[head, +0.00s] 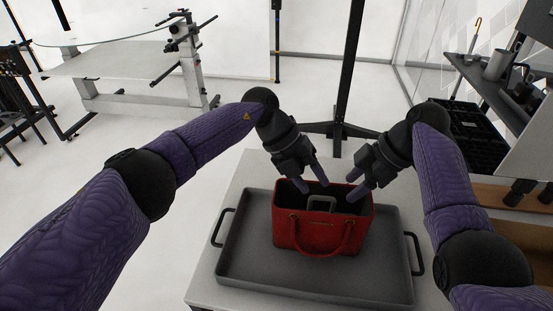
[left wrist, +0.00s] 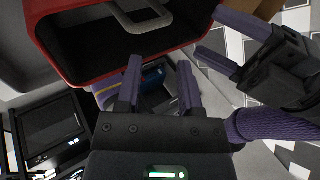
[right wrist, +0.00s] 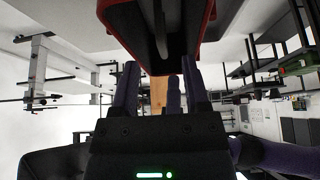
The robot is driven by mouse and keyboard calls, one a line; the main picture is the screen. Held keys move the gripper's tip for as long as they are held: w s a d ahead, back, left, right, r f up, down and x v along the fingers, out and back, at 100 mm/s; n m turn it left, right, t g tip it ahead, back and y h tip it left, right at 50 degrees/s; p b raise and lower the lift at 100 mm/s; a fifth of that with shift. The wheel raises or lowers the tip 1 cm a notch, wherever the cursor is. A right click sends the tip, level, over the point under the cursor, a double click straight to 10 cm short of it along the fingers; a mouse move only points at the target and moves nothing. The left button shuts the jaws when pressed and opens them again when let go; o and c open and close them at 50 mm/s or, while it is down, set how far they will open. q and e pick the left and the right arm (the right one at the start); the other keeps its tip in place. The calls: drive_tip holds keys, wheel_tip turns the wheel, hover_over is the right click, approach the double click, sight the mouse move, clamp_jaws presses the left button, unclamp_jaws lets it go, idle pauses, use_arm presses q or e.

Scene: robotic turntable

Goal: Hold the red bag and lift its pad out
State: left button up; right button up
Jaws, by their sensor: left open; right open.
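The red bag (head: 316,232) stands upright and open-topped on a grey tray (head: 237,266), its handle hanging down the front. A grey handle-shaped piece, likely the pad (head: 322,203), shows inside the bag; its lower part is hidden. It also shows in the left wrist view (left wrist: 143,22). My left gripper (head: 314,188) is open above the bag's back rim. My right gripper (head: 354,194) is open above the bag's right back corner. In the left wrist view the red rim (left wrist: 60,60) lies ahead of my open fingers. In the right wrist view the bag (right wrist: 110,15) is above the fingers.
The tray has raised walls and a black handle at each side, and sits on a light table (head: 238,184). A black post (head: 350,70) stands behind the table. A shelf with black crates (head: 470,130) is at the right. Bare tray surrounds the bag.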

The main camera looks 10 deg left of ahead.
sight(276, 186)
use_arm(q)
drive_tip(key=a+y, duration=0.2)
drive_tip(key=a+r+y, duration=0.1)
drive_tip(key=a+y, duration=0.1)
drive_tip(key=w+a+y, duration=0.1)
drive_tip(key=a+y, duration=0.2)
drive_tip(key=shift+w+r+t, duration=0.1)
drive_tip(key=shift+r+t, duration=0.25)
drive_tip(key=shift+t, duration=0.05)
wheel_tip(276, 186, down, 10)
drive_tip(key=shift+r, duration=0.2)
clamp_jaws()
idle(0.5)
